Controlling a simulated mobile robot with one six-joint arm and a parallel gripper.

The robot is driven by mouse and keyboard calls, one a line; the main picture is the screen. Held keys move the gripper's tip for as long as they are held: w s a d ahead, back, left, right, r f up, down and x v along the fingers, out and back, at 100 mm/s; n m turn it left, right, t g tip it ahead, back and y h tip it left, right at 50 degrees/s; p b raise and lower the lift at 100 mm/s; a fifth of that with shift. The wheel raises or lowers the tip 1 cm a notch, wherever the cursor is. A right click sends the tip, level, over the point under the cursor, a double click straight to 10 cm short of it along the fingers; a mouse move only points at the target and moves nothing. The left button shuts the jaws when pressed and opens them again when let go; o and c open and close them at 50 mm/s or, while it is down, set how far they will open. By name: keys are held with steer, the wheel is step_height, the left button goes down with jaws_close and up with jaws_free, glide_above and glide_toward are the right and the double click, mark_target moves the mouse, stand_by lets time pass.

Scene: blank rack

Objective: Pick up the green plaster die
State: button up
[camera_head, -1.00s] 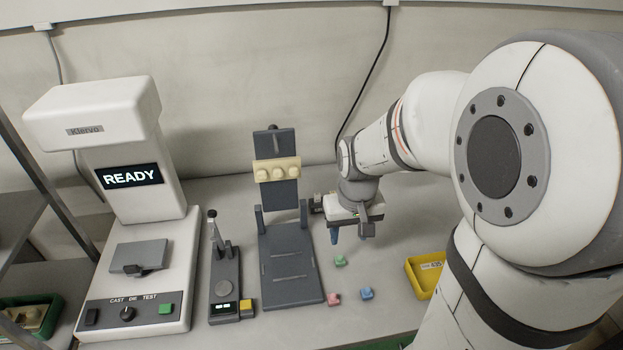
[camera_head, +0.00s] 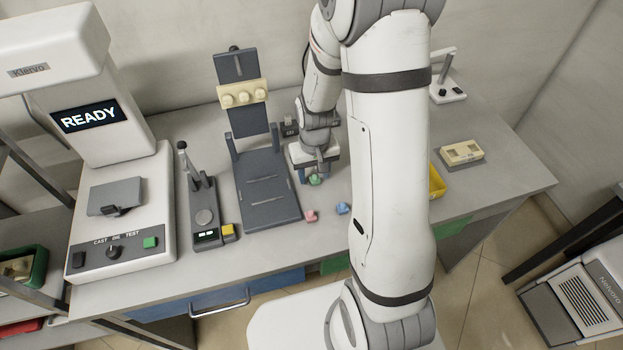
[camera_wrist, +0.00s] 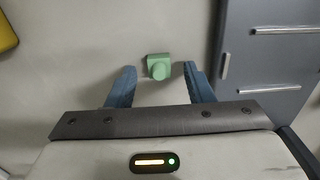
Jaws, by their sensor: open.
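The green plaster die (camera_head: 315,180) lies on the bench top, right of the dark grey stand, close to my gripper. In the wrist view the green die (camera_wrist: 158,67) shows whole, a small block with a rounded knob on top. My gripper (camera_wrist: 158,78) points down at the bench with two blue fingers spread apart, and nothing is between them but bare bench. The die sits just beyond the fingertips, roughly midway between them in the picture. In the head view my gripper (camera_head: 312,172) is partly hidden by its own body. The height above the bench is hard to tell.
A pink die (camera_head: 311,216) and a blue die (camera_head: 343,208) lie nearby on the bench. The dark grey stand (camera_head: 268,208) stands close on the left. A yellow tray (camera_head: 437,182) is to the right, partly behind my arm. Bare bench surrounds the green die.

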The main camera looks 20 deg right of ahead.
steer(key=shift+f, duration=0.3)
steer(key=shift+c, duration=0.2)
jaws_close()
